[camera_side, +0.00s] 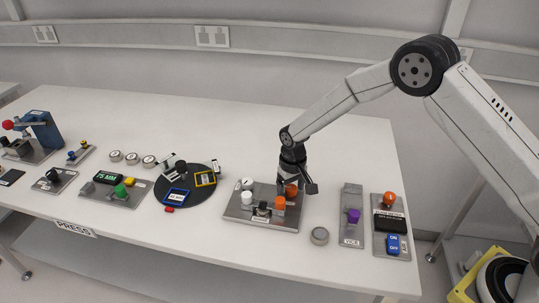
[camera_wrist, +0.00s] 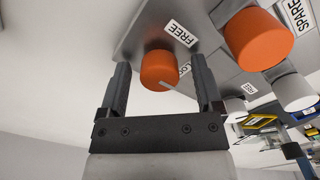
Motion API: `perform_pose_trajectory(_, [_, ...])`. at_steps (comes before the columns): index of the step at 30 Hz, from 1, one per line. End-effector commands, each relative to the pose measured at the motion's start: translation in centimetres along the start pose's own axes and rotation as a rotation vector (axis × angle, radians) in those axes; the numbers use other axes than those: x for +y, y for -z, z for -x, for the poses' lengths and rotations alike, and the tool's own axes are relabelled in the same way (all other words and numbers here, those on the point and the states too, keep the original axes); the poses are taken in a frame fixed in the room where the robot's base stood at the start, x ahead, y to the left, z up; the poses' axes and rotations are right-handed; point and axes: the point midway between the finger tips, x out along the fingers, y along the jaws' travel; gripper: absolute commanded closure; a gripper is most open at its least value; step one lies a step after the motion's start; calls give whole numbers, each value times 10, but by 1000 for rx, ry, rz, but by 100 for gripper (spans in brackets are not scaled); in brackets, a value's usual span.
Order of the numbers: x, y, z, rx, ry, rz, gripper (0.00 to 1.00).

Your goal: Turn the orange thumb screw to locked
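The orange thumb screw (camera_wrist: 159,69) stands on a grey metal plate in the wrist view, near a white FREE label (camera_wrist: 181,33) and a second label, partly hidden, showing "LO". A thin grey pointer extends from the screw toward the lower right; I cannot tell for sure which label it matches. My gripper (camera_wrist: 160,65) is open, with one finger on each side of the screw and visible gaps to both. In the side view my gripper (camera_side: 297,187) points down over the plate's right end, with an orange knob (camera_side: 291,191) partly hidden between its fingers.
A second orange knob (camera_wrist: 258,38) stands close to the right finger, by a SPARE label (camera_wrist: 301,14).

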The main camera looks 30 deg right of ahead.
Motion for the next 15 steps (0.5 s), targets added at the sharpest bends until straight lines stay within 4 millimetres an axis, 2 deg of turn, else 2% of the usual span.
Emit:
perform_pose_trajectory(8, [0, 0, 3, -1, -1, 1, 16])
perform_pose_trajectory(15, [0, 0, 22, 1, 0, 1, 16])
